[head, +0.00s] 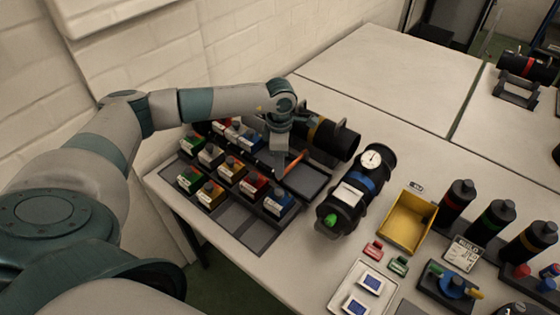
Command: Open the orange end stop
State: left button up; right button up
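A thin orange bar (294,164), which looks like the orange end stop, stands at a slant at the left side of a dark flat tray (312,184). My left gripper (279,158) points down just left of the bar, very close to it. I cannot tell whether they touch. The fingers are small and partly merged with the dark background, so their opening is unclear. My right gripper is not in view.
A rack (233,217) of coloured boxes stands left of the gripper. A black cylinder with gauge and blue band (367,186) lies to the right. Beyond it are a yellow bin (424,235) and upright black bottles (457,199). The table's back (390,70) is clear.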

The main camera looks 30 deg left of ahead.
pick_arm(q)
jog(key=shift+f, duration=0.5)
grip_shut()
jog(key=shift+w+r, duration=0.15)
jog(key=shift+r, duration=0.05)
